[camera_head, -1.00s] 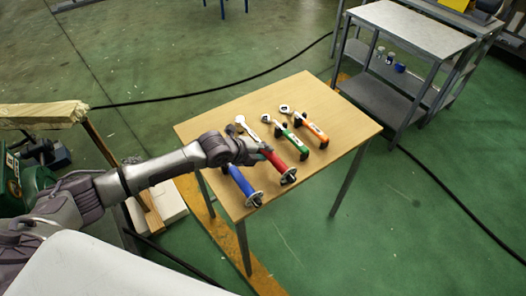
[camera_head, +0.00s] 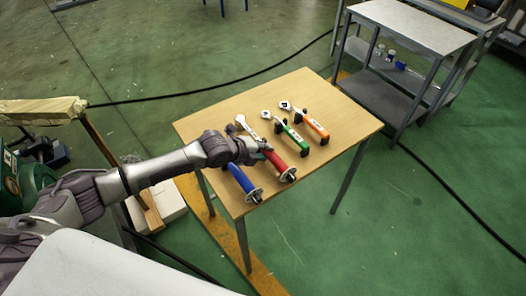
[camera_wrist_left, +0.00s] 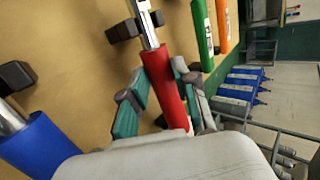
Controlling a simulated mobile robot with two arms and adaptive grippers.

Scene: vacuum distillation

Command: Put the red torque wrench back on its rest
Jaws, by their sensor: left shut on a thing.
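The red torque wrench (camera_head: 276,160) lies over the wooden table (camera_head: 225,115) between the blue and green wrenches. Its red handle (camera_wrist_left: 163,85) points towards the near edge of the table. My left gripper (camera_head: 262,148) is shut on the red handle; in the left wrist view its green-padded fingers (camera_wrist_left: 160,95) stand on both sides of the handle. A dark rest block (camera_wrist_left: 124,30) shows beside the wrench's metal shaft. I cannot tell whether the wrench touches its rests. My right gripper is not in view.
The blue wrench (camera_head: 240,178) lies close on the left, the green wrench (camera_head: 295,140) and orange wrench (camera_head: 312,125) on the right. All are on the same table. A grey metal cart (camera_head: 410,30) stands at the back right. The table's far side is clear.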

